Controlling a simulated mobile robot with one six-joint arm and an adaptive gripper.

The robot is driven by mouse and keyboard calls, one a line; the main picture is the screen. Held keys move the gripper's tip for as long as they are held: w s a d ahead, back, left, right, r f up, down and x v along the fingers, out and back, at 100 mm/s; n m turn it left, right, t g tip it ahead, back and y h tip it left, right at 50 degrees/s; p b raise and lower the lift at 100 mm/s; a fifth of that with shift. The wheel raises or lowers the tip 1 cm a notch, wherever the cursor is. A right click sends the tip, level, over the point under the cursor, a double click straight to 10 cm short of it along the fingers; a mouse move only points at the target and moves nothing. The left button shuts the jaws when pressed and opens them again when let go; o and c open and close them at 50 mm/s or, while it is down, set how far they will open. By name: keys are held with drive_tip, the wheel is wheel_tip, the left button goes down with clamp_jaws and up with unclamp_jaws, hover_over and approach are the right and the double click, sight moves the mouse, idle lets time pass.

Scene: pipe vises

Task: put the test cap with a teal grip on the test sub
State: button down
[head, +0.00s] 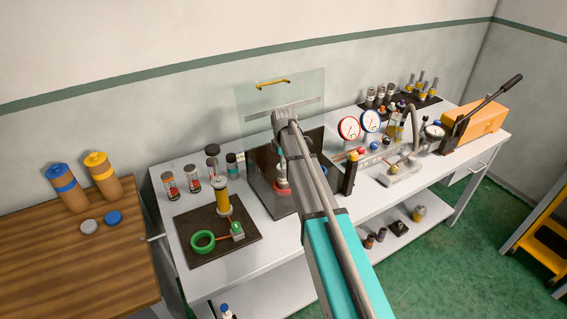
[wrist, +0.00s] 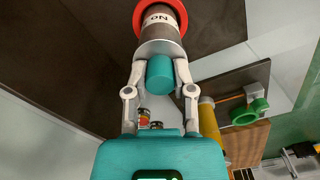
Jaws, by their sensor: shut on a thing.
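In the wrist view my gripper (wrist: 160,62) is shut on the test cap by its teal grip (wrist: 160,75), a short teal cylinder between the fingers. Directly beyond it and in line with it stands a dark grey cylinder with a white label (wrist: 159,20) and a red collar (wrist: 181,10), which looks like the test sub. I cannot tell whether the cap touches it or stays a little apart. In the head view my arm hides most of the gripper and cap; a red and white part (head: 281,188) shows beside the arm on a dark plate.
A clear shield with a yellow handle (head: 273,84) stands behind the dark plate. A board with a yellow cylinder (head: 222,198) and green ring (head: 203,242) lies left. Several small cylinders stand behind it. Gauges (head: 349,128) and an orange pump (head: 480,122) are right.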

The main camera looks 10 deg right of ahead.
drive_tip(key=shift+c, duration=1.9)
unclamp_jaws()
drive_tip(key=shift+r, duration=0.1)
wheel_tip(320, 180, up, 8)
drive_tip(key=p, duration=0.8)
drive_tip(key=shift+r+p, duration=0.15)
drive_tip(key=shift+p, duration=0.2)
drive_tip(key=shift+s, duration=0.5)
drive_tip(key=s+f+m+b, duration=0.2)
drive_tip(key=s+m, duration=0.6)
drive_tip(key=s, duration=0.6)
drive_tip(key=s+f+m+b, duration=0.3)
drive_tip(key=s+m, duration=0.5)
drive_tip(key=s, duration=0.6)
drive_tip(key=shift+d+f+m, duration=0.2)
drive_tip(key=shift+d+m, duration=0.1)
drive_tip(key=shift+m, duration=0.1)
